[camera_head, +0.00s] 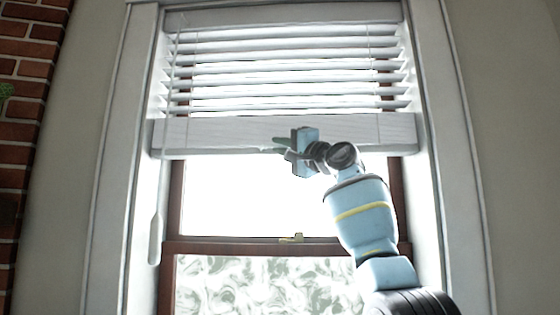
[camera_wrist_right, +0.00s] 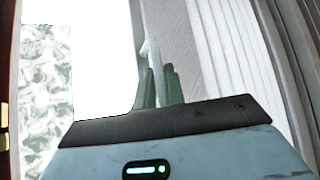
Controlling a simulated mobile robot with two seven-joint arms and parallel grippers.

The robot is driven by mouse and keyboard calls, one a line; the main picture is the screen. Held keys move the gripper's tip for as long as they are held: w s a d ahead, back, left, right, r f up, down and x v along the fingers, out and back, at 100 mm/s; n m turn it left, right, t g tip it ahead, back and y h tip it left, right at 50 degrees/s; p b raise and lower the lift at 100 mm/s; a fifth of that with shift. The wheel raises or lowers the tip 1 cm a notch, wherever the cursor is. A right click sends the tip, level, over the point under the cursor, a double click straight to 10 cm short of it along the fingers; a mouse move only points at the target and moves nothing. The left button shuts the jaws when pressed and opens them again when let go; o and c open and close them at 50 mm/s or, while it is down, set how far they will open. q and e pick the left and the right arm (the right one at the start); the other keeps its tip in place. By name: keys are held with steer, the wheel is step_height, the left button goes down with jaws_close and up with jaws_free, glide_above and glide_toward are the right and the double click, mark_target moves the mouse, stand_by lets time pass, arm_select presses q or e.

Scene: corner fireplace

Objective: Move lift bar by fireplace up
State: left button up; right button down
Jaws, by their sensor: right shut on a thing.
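The lift bar (camera_head: 215,133) is the wide white bottom rail of the window blind. It hangs level across the upper window, below the slats. My right gripper (camera_head: 281,146) reaches up from the lower right and is at the bar's lower edge, near its middle. In the right wrist view, the green fingers (camera_wrist_right: 158,88) are shut on a thin white part of the bar. The bar's pale, grained face (camera_wrist_right: 195,50) runs beside them. My gripper body hides part of the bar in the head view. My left gripper is not in view.
White slats (camera_head: 285,75) are spread above the bar inside the white window frame (camera_head: 112,160). Bright glass is open below it, with a brown sash rail (camera_head: 215,248) and latch (camera_head: 291,238) lower down. A brick fireplace edge (camera_head: 25,90) stands at left.

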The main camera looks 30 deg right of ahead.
steer(key=shift+s+d+r, duration=0.1)
steer(key=shift+s+r, duration=0.25)
steer(key=shift+r, duration=0.2)
steer(key=c, duration=1.8)
jaws_free()
steer(key=shift+c, duration=0.2)
steer(key=shift+o, duration=0.4)
steer(key=shift+w, duration=0.25)
steer(key=shift+f, duration=0.2)
steer(key=shift+f, duration=0.1)
steer(key=shift+s+d+f, duration=0.1)
steer(key=shift+s+f, duration=0.1)
steer(key=shift+s, duration=0.15)
steer(key=v, duration=0.7)
steer(key=shift+r, duration=0.1)
